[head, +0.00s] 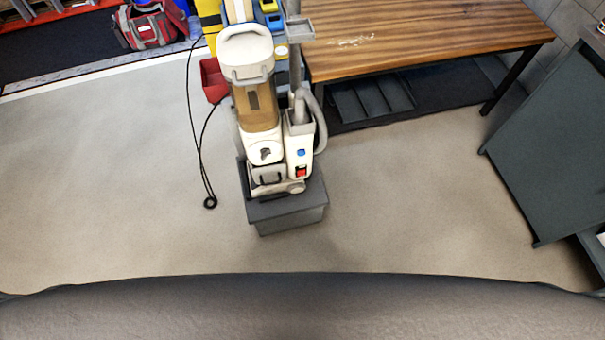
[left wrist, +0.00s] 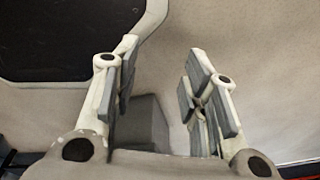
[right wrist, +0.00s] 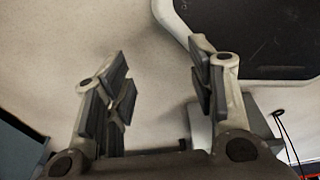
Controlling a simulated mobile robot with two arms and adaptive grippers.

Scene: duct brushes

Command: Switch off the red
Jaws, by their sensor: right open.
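A small red switch (head: 301,172) sits low on the front right of a white vacuum-like machine (head: 248,70), below a blue button (head: 301,153). The machine has a brownish clear canister and stands on a grey box (head: 290,214) on the floor. My left gripper (left wrist: 160,85) is open and empty in the left wrist view. My right gripper (right wrist: 160,85) is open and empty in the right wrist view. Neither gripper shows in the head view, and the switch shows in neither wrist view.
A wooden-topped table (head: 425,40) stands behind right of the machine. A dark cabinet or panel (head: 550,150) is at the right. A black cord (head: 202,160) hangs to the floor left of the machine, near a red bin (head: 213,80). The floor in front is clear.

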